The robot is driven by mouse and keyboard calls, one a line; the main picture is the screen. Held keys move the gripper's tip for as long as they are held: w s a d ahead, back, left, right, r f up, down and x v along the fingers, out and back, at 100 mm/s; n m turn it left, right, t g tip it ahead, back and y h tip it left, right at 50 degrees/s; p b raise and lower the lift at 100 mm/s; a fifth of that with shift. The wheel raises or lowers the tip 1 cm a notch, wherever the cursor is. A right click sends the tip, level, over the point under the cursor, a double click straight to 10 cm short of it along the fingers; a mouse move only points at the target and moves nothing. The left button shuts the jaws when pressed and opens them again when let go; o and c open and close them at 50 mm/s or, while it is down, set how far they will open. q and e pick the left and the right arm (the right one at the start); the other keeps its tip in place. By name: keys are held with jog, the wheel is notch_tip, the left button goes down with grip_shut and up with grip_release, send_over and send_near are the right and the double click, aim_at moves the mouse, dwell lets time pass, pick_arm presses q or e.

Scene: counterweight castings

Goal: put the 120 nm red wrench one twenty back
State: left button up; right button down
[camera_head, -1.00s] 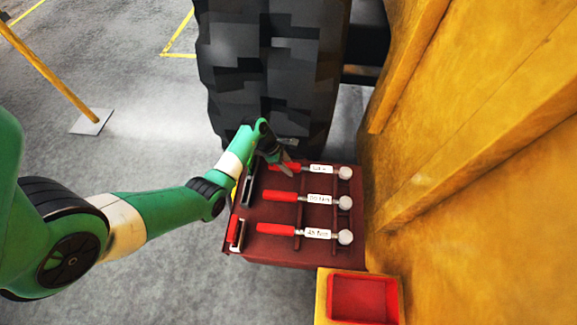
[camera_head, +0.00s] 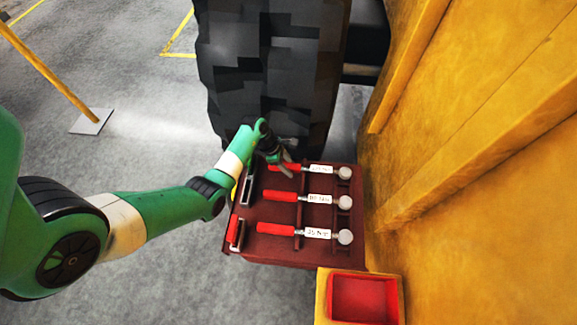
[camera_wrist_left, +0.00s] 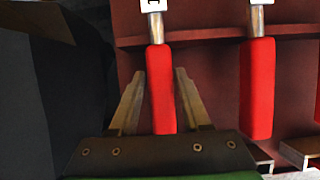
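Three red-handled wrenches lie side by side in a dark red tray (camera_head: 267,251). The top wrench (camera_head: 320,169) has a white label too small to read surely; its handle is partly hidden by my left gripper (camera_head: 286,169). The middle wrench (camera_head: 280,196) and bottom wrench (camera_head: 275,229) also lie across the tray; the bottom label seems to start with 25. In the left wrist view, my left gripper (camera_wrist_left: 160,73) is open, its fingers on either side of the top wrench's red handle (camera_wrist_left: 161,100), with gaps showing. My right gripper is not in view.
A big black tyre (camera_head: 275,60) stands just behind the tray. A yellow machine wall (camera_head: 480,150) rises close on the right. A yellow box with a red inside (camera_head: 362,299) sits at the tray's lower right.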

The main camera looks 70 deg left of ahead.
pick_arm(q)
jog(key=shift+o, duration=1.2)
jog(key=shift+s+f, duration=0.1)
jog(key=p+v, duration=0.5)
jog(key=v, duration=0.6)
jog(key=shift+r, duration=0.35)
notch_tip(320, 180, up, 7)
jog(key=p, duration=0.8)
